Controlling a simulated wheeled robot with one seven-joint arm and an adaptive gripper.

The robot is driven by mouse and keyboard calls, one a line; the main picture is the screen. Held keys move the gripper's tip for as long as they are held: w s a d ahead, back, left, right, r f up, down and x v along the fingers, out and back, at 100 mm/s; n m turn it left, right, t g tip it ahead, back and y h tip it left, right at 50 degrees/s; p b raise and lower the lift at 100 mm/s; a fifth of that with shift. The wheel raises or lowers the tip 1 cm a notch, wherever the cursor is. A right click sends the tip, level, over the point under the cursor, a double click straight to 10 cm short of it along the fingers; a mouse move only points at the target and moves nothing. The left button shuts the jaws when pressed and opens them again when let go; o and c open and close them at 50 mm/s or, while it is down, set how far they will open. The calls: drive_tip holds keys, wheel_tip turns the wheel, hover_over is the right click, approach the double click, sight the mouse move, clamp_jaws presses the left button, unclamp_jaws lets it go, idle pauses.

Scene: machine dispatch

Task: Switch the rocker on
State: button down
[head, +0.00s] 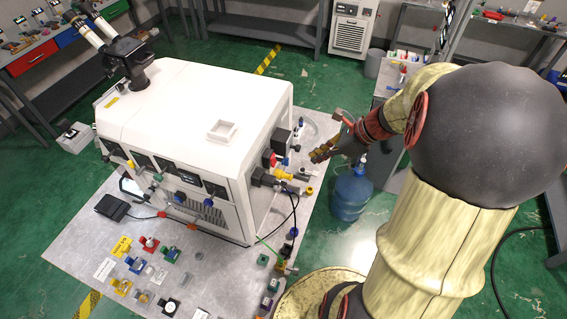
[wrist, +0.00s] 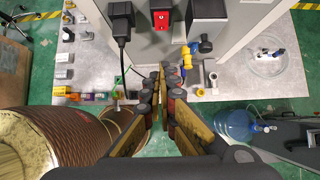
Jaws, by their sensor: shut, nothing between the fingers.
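The white machine (head: 190,110) stands on a grey plate. On its right side panel is a red part (head: 268,159), which looks like the rocker. In the wrist view the red rocker (wrist: 161,19) sits at the top, between a black plug with a cable (wrist: 121,22) and a dark box (wrist: 207,22). Which way it is tipped is too small to tell. My gripper (head: 320,153) is right of the panel, apart from it. In the wrist view my gripper (wrist: 163,85) is shut and empty, its fingertips below the rocker in the picture.
Yellow and grey fittings (head: 285,174) stick out of the panel below the rocker. A blue water bottle (head: 351,192) stands on the floor to the right. Several small coloured parts lie on the grey plate (head: 215,262). Open space lies between my gripper and the panel.

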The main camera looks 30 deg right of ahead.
sight(274, 160)
drive_tip(key=w+a+r+x, duration=0.1)
drive_tip(key=w+x, duration=0.1)
drive_tip(key=x, duration=1.1)
drive_tip(key=shift+a+r+p, duration=0.15)
drive_tip(key=shift+r+p, duration=0.15)
drive_tip(key=shift+r, duration=0.05)
drive_tip(key=shift+w+f, duration=0.1)
drive_tip(key=b, duration=0.2)
drive_tip(key=shift+w+a+f+t+y+b, duration=0.1)
drive_tip(key=shift+w+a+t+y+b, duration=0.2)
drive_tip(key=shift+t+b, duration=0.1)
drive_tip(key=shift+d, duration=0.1)
